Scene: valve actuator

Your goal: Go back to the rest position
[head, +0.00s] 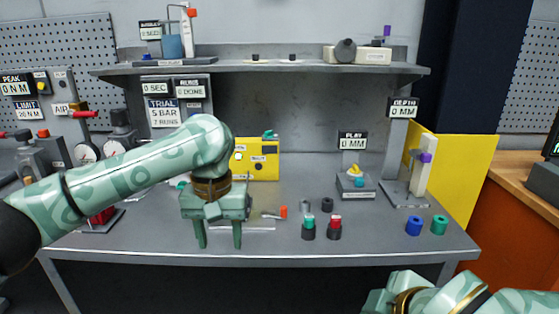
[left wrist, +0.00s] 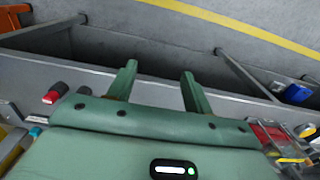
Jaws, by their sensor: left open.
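My left gripper (head: 220,243) hangs over the front left part of the grey workbench (head: 400,248), fingers pointing down. Its two fingers are apart with nothing between them. In the left wrist view the open fingers (left wrist: 159,76) show against the bench's front edge and the floor. My right arm shows at the bottom right of the head view, in front of the bench. The right gripper (head: 376,301) is partly cut off by the frame, and its fingers cannot be made out.
Red-topped (head: 334,228) and green-topped (head: 308,228) cylinders stand near the bench front. Blue (head: 414,226) and green (head: 439,225) rings lie at the right. A yellow box (head: 262,160) stands behind my left gripper. A shelf (head: 290,68) spans the back. The floor in front is clear.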

